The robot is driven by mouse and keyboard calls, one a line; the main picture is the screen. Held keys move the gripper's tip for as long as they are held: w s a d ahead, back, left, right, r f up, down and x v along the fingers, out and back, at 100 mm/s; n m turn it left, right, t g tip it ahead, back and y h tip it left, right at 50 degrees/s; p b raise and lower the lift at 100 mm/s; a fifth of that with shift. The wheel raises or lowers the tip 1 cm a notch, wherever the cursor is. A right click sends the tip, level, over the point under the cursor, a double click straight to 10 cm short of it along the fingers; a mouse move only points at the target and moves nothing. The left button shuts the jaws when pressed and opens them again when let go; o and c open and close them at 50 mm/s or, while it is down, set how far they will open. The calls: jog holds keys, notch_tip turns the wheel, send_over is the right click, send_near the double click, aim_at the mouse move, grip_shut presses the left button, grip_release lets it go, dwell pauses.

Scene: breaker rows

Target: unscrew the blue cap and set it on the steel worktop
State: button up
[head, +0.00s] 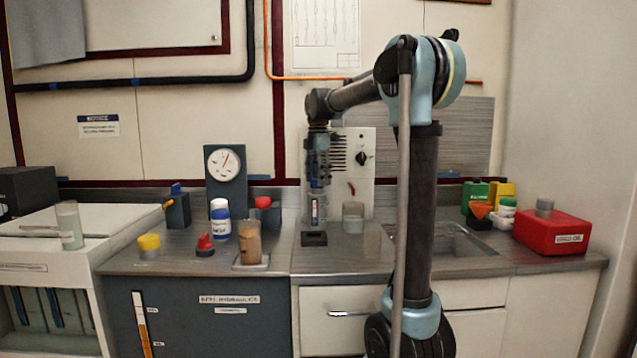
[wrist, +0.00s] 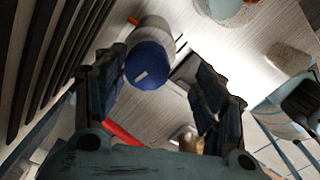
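The blue cap (wrist: 148,66) sits on a pale cylindrical container (wrist: 157,30) in the wrist view, with a small white mark on the cap. In the head view, a narrow container with a label (head: 315,211) stands upright below my gripper (head: 318,188); my fingers largely hide its top. My gripper (wrist: 160,85) points down with its fingers spread wide. The cap shows between the fingertips, nearer the left finger, and neither finger is clearly closed on it. The steel worktop (head: 285,262) lies below.
A finned panel (head: 355,150) with a red lever stands close behind my gripper. A clear glass (head: 352,217) stands to the right, a brown-filled glass (head: 249,243) and a white-and-blue bottle (head: 220,222) to the left. A sink (head: 450,243) and red box (head: 552,233) are farther right.

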jog(key=shift+w+a, duration=0.2)
jog(key=shift+w, duration=0.25)
jog(key=shift+f, duration=0.1)
jog(key=m, duration=0.2)
jog(key=shift+w+a+f+m, duration=0.2)
jog(key=shift+w+f+m, duration=0.1)
jog(key=shift+w+f, duration=0.05)
jog(key=m, duration=0.3)
jog(key=shift+w+d+f, duration=0.25)
jog(key=shift+w+d, duration=0.05)
jog(key=shift+w, duration=0.1)
jog(key=c, duration=0.3)
jog(key=m, duration=0.3)
jog(key=shift+c, duration=0.2)
jog(key=shift+o, duration=0.5)
jog(key=m, duration=0.2)
jog(key=shift+s+r+m, duration=0.15)
jog(key=shift+s+m, duration=0.05)
jog(key=shift+m, duration=0.2)
jog(key=shift+o, duration=1.2)
jog(key=m, duration=0.3)
jog(key=shift+s, duration=0.15)
jog(key=m, duration=0.4)
jog(key=shift+s, duration=0.15)
